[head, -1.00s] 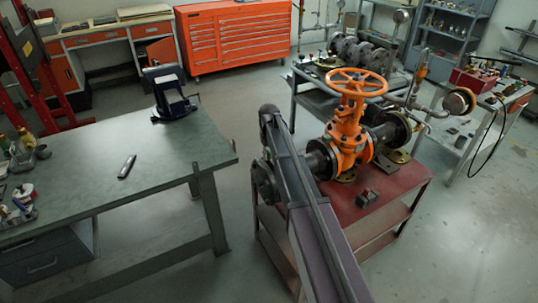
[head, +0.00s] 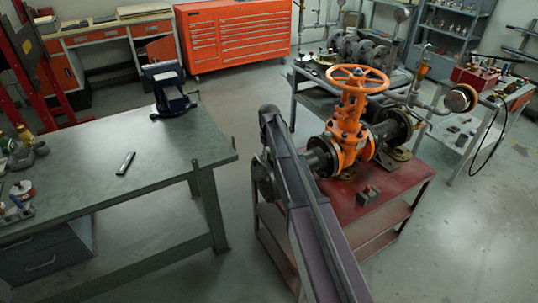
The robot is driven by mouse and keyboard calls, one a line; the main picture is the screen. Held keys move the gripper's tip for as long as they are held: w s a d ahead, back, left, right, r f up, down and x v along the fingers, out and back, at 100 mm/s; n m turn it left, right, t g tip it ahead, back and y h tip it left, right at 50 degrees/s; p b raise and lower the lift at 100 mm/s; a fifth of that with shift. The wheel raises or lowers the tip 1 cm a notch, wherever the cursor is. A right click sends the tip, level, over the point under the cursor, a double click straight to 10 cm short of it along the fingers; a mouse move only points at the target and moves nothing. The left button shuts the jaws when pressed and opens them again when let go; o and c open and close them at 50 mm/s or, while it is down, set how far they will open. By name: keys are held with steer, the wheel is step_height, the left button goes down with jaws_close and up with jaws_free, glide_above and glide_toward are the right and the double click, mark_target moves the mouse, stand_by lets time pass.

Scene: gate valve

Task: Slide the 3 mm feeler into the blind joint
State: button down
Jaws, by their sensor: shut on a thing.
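The orange gate valve (head: 347,133) with its handwheel stands on a red cart (head: 405,190). Dark flanges sit on its left side (head: 320,157) and right side (head: 392,130). My arm crosses in front of the left flange and hides part of it. I cannot tell which joint is the blind one, and no gap can be made out. My gripper is not visible; the arm's near links hide that area. The 3 mm feeler cannot be identified. A small dark, flat tool (head: 126,163) lies on the green bench (head: 150,185).
A small dark block (head: 368,195) rests on the cart's front part. A vise (head: 172,92) stands at the bench's far end. A gauge (head: 461,98) on piping is right of the valve. An orange tool cabinet (head: 232,35) stands behind. Open floor separates bench and cart.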

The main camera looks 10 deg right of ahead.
steer(key=shift+f, duration=0.2)
steer(key=shift+c, duration=2.1)
jaws_free()
steer(key=shift+r, duration=0.25)
step_height(320, 180, up, 12)
steer(key=p, duration=1.2)
steer(key=shift+f, duration=0.15)
steer(key=s+m, duration=0.3)
steer(key=s, duration=2.6)
steer(key=shift+d+f+m, duration=0.2)
steer(key=shift+d+m, duration=0.1)
